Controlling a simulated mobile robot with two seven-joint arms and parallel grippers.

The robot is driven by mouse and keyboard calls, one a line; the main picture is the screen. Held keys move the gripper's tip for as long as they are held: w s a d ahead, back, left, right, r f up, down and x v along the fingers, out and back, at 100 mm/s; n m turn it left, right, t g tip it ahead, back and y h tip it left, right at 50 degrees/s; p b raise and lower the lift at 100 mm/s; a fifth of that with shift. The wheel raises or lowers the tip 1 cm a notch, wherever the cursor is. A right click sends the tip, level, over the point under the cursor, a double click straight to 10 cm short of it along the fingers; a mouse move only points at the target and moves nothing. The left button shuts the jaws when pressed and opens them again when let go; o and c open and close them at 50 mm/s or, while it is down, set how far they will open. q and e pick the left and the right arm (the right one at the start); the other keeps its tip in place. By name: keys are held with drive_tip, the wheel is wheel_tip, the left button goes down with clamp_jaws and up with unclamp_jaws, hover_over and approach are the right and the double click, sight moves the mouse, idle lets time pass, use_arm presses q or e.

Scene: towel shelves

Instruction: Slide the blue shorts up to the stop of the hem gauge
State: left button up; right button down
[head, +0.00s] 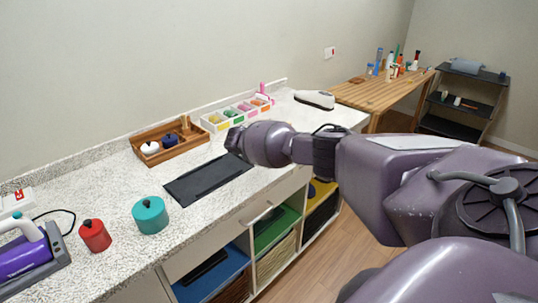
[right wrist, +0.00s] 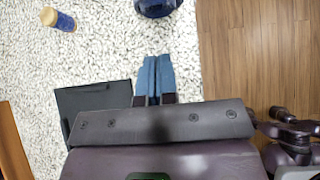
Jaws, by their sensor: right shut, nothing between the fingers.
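No blue shorts can be made out in either view. No hem gauge can be told for sure. A flat dark board (head: 208,177) lies on the speckled counter, and a dark board also shows in the right wrist view (right wrist: 90,108). My right gripper (head: 235,141) is over the counter, above the board's back right end in the head view. Its blue-grey fingers (right wrist: 156,78) are together and empty in the right wrist view, beside the board. My left gripper is not in view.
A wooden tray (head: 158,157) and a white compartment box (head: 224,124) stand along the wall. A teal pot (head: 151,214), a red pot (head: 95,236) and a purple iron (head: 22,258) stand to the left. In the right wrist view, a bottle (right wrist: 58,19) and dark blue jar (right wrist: 157,7) stand ahead.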

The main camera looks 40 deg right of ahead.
drive_tip(key=v, duration=0.7)
drive_tip(key=shift+r, duration=0.25)
